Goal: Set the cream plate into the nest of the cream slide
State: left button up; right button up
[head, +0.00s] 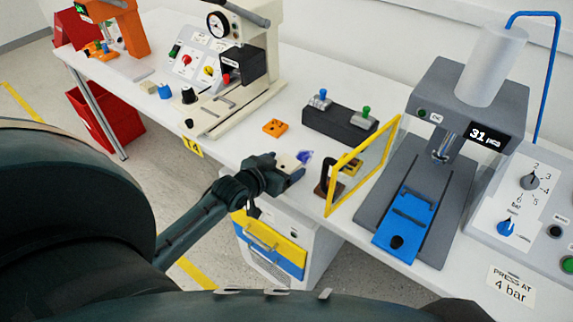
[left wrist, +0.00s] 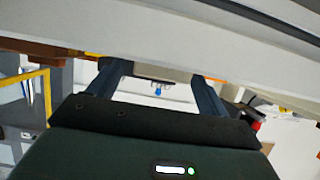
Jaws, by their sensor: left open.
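My left gripper (head: 284,175) is open at the front edge of the table. A small cream plate (head: 287,161) lies at its fingertips; the fingers partly cover it. In the left wrist view a pale piece (left wrist: 162,74) shows between the two spread fingers (left wrist: 160,85), probably this plate; I cannot tell whether they touch it. The cream slide (head: 212,112) lies at the foot of the cream press, behind and left of the gripper, with a dark knob at its front end. No plate shows on it. My right gripper is not in view.
A blue piece (head: 304,157) is just right of the cream plate. An orange plate (head: 275,127) lies behind it. A yellow-framed guard (head: 362,165) stands close on the right, before the grey press with its blue slide (head: 405,222). A black block (head: 339,124) stands behind.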

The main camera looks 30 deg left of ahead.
pick_arm(q)
jog(key=c, duration=1.1)
